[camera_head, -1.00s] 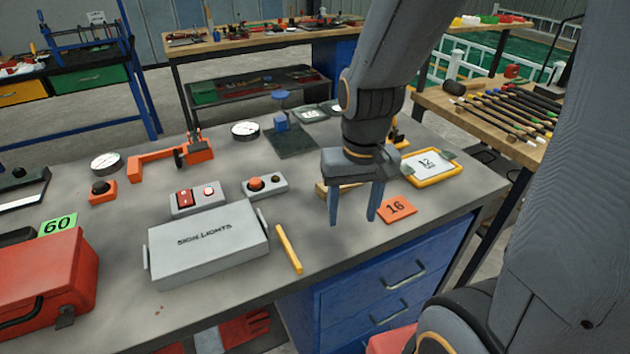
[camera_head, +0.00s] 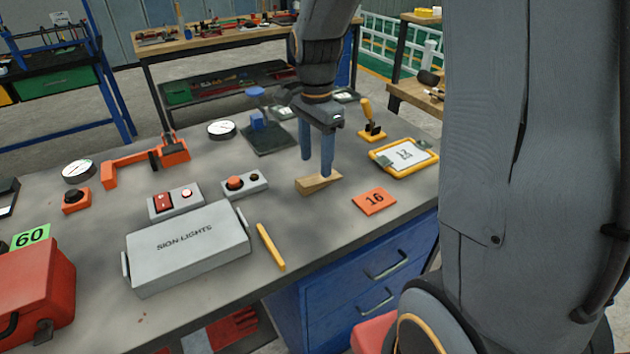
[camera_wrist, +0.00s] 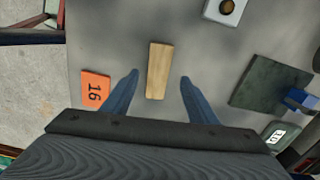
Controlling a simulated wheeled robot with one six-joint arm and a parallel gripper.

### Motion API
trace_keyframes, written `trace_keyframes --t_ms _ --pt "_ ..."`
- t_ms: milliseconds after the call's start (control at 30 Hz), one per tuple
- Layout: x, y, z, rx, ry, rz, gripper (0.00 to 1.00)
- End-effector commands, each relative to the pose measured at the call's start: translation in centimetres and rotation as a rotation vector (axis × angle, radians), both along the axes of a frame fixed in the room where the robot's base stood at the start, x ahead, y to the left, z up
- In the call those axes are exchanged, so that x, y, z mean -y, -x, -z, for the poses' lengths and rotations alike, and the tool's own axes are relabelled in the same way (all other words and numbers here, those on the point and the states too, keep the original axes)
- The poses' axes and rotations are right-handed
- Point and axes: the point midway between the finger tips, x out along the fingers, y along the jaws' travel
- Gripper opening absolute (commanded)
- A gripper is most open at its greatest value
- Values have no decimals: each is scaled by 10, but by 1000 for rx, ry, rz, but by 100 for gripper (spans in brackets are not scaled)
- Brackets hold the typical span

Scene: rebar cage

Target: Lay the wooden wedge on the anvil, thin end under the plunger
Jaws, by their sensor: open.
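The wooden wedge (camera_head: 312,185) lies on the grey bench top, and it also shows in the wrist view (camera_wrist: 159,66). My gripper (camera_head: 316,166) points down at the wedge, open and empty. In the wrist view its fingers (camera_wrist: 160,77) are on either side of the wedge, with a gap on each side. I cannot tell how high the tips are above the bench. A blue block (camera_head: 257,119) with a round blue top stands on a dark plate (camera_head: 269,140) behind and left of the wedge. I cannot tell for sure which part is the anvil or the plunger.
An orange card marked 16 (camera_head: 374,201) and a yellow-framed board (camera_head: 404,156) lie right of the wedge. A button box (camera_head: 245,184), a grey case (camera_head: 188,247) and a yellow bar (camera_head: 270,246) are to its left. An orange clamp-like tool (camera_head: 146,163) lies further left.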

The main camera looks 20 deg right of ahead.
Motion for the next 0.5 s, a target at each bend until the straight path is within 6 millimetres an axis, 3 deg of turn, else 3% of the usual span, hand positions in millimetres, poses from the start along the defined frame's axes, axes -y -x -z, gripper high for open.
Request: trace_keyframes --t_ms 300,500 --pt "-4 5 41 -2 0 -2 53" --pt "-4 5 47 0 0 -2 53"
